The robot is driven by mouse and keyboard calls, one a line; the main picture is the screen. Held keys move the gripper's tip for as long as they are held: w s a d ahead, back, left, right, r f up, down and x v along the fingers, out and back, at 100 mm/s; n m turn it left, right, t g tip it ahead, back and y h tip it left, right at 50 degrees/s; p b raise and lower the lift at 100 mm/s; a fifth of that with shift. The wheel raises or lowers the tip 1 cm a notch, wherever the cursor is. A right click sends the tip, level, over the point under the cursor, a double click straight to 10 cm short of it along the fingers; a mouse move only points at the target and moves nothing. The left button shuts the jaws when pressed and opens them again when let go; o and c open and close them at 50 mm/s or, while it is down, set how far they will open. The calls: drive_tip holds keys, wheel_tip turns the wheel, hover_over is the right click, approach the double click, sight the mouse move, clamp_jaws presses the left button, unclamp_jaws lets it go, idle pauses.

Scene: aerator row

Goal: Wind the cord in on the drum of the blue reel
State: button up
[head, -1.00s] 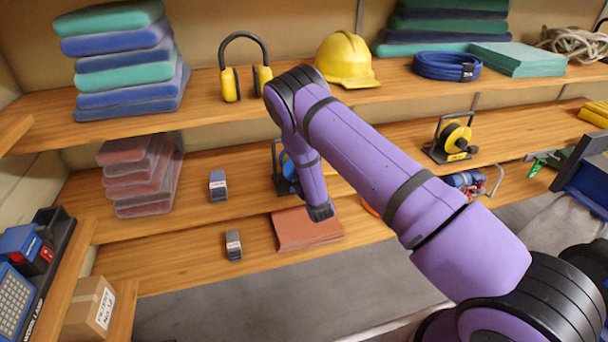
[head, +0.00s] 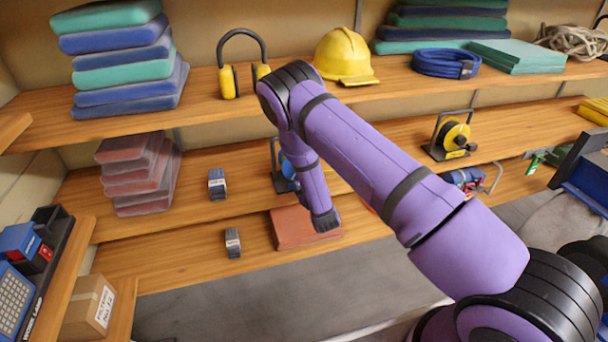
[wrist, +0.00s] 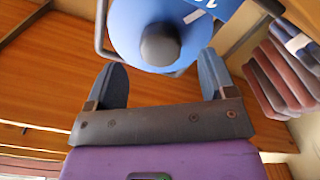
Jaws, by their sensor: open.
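The blue reel (head: 289,172) stands on the middle shelf in the head view, mostly hidden behind my purple arm. In the wrist view the reel's blue drum disc (wrist: 118,40) fills the upper middle, with a dark rounded knob (wrist: 160,44) facing me. A dark frame bar of the reel shows at the disc's left. My gripper (wrist: 162,78) is open, its two dark blue fingers apart on either side below the knob. Nothing is seen between the fingertips except the lower part of the disc beyond them. The cord cannot be made out.
A yellow reel (head: 455,136) stands farther right on the same shelf. A small grey-blue block (head: 217,184) and folded red cloths (head: 137,178) lie to the left.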

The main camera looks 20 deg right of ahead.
drive_tip(key=shift+s, duration=2.8)
